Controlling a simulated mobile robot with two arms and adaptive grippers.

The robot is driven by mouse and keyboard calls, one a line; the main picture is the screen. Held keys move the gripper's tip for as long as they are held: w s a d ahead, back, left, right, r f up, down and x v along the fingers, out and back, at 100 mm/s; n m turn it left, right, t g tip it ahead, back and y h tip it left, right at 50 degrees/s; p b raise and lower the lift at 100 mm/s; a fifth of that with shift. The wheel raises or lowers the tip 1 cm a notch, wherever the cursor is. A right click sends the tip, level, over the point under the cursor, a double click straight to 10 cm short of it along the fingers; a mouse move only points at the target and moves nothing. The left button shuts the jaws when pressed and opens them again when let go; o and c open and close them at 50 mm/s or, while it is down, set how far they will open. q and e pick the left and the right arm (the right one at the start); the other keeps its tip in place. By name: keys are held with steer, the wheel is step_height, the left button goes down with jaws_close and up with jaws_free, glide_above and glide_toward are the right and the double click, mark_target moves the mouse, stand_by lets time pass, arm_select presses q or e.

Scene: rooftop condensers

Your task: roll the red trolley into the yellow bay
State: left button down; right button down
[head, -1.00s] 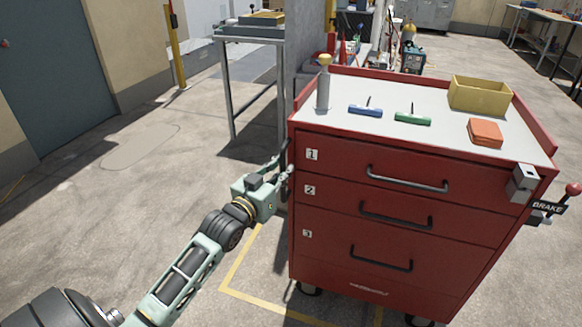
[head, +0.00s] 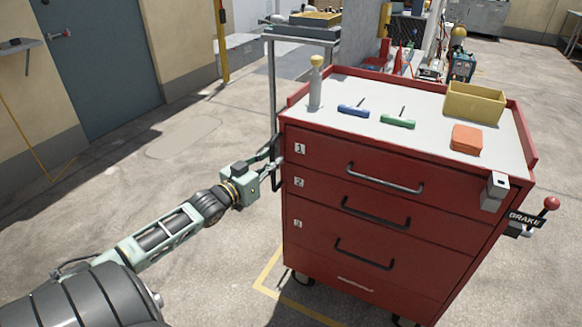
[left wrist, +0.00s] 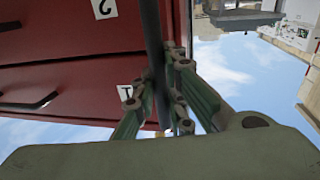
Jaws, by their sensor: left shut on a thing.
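The red trolley (head: 375,235) stands upright on its casters, with three numbered drawers facing me. My left gripper (head: 274,163) is at the trolley's left side, shut on its dark side handle. In the left wrist view the fingers (left wrist: 163,100) close around that dark bar (left wrist: 153,45), beside the red drawer fronts. The yellow bay (head: 266,277) shows as painted floor lines with a corner just left of the trolley's lower front edge. My right gripper is out of view.
A bottle (head: 316,85), blue tool (head: 353,111), green tool (head: 398,122), orange block (head: 466,139) and yellow bin (head: 474,103) sit on top. A red-knobbed brake lever (head: 551,204) is at the right. A metal stand (head: 272,90) and grey wall are behind. Left floor is clear.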

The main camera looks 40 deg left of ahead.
arm_select(q)
steer(key=s+a, duration=0.1)
steer(key=a, duration=0.6)
steer(key=shift+s+a+f, duration=0.15)
steer(key=shift+s+f, duration=0.05)
steer(key=shift+s, duration=0.2)
steer(key=c, duration=1.8)
jaws_free()
steer(key=shift+r, duration=0.1)
steer(key=shift+o, duration=0.2)
steer(key=s, duration=1.2)
steer(key=shift+d, duration=0.3)
